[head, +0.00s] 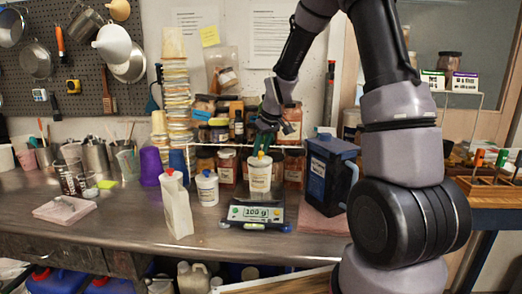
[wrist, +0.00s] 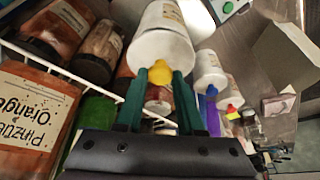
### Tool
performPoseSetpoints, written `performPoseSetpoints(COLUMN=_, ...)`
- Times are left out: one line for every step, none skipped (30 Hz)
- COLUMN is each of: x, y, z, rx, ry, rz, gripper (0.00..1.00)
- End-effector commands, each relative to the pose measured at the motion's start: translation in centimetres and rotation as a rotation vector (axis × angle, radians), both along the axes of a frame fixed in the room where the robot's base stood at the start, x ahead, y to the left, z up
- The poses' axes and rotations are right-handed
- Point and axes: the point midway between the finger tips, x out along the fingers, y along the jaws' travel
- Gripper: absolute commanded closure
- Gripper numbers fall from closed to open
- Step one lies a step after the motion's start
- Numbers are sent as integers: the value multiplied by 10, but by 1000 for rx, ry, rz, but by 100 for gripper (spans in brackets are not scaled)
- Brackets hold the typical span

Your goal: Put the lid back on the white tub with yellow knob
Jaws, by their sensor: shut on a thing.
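The white tub (head: 260,176) with a paper label stands upright on the scale in the head view; its labelled side also shows at the top of the wrist view (wrist: 164,14). Its white lid (wrist: 161,48) with a yellow knob (wrist: 160,74) is at the tub's mouth, looking level with it. I cannot tell whether a thin gap is left between lid and rim. My gripper (head: 262,138), with green fingers, comes down from above and is shut on the yellow knob. The fingertips hide the knob's sides in the wrist view.
The scale (head: 256,213) stands near the bench front. A white tub with a blue knob (head: 207,189) and a white carton with a red cap (head: 176,206) stand left. A dark blue box-shaped container (head: 328,172) stands close right.

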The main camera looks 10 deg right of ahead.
Motion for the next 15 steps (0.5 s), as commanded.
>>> performPoseSetpoints(x=0, y=0, z=0, rx=0, ry=0, rz=0, gripper=100)
performPoseSetpoints(x=0, y=0, z=0, rx=0, ry=0, rz=0, gripper=100)
performPoseSetpoints(x=0, y=0, z=0, rx=0, ry=0, rz=0, gripper=100)
performPoseSetpoints(x=0, y=0, z=0, rx=0, ry=0, rz=0, gripper=100)
performPoseSetpoints(x=0, y=0, z=0, rx=0, ry=0, rz=0, gripper=100)
performPoseSetpoints(x=0, y=0, z=0, rx=0, ry=0, rz=0, gripper=51)
performPoseSetpoints(x=0, y=0, z=0, rx=0, ry=0, rz=0, gripper=40)
performPoseSetpoints(x=0, y=0, z=0, rx=0, ry=0, rz=0, gripper=29)
performPoseSetpoints(x=0, y=0, z=0, rx=0, ry=0, rz=0, gripper=28)
performPoseSetpoints(x=0, y=0, z=0, rx=0, ry=0, rz=0, gripper=28)
performPoseSetpoints(x=0, y=0, z=0, rx=0, ry=0, rz=0, gripper=28)
performPoseSetpoints(x=0, y=0, z=0, rx=0, ry=0, rz=0, gripper=28)
performPoseSetpoints(x=0, y=0, z=0, rx=0, ry=0, rz=0, gripper=28)
performPoseSetpoints(x=0, y=0, z=0, rx=0, ry=0, rz=0, gripper=28)
performPoseSetpoints(x=0, y=0, z=0, rx=0, ry=0, rz=0, gripper=28)
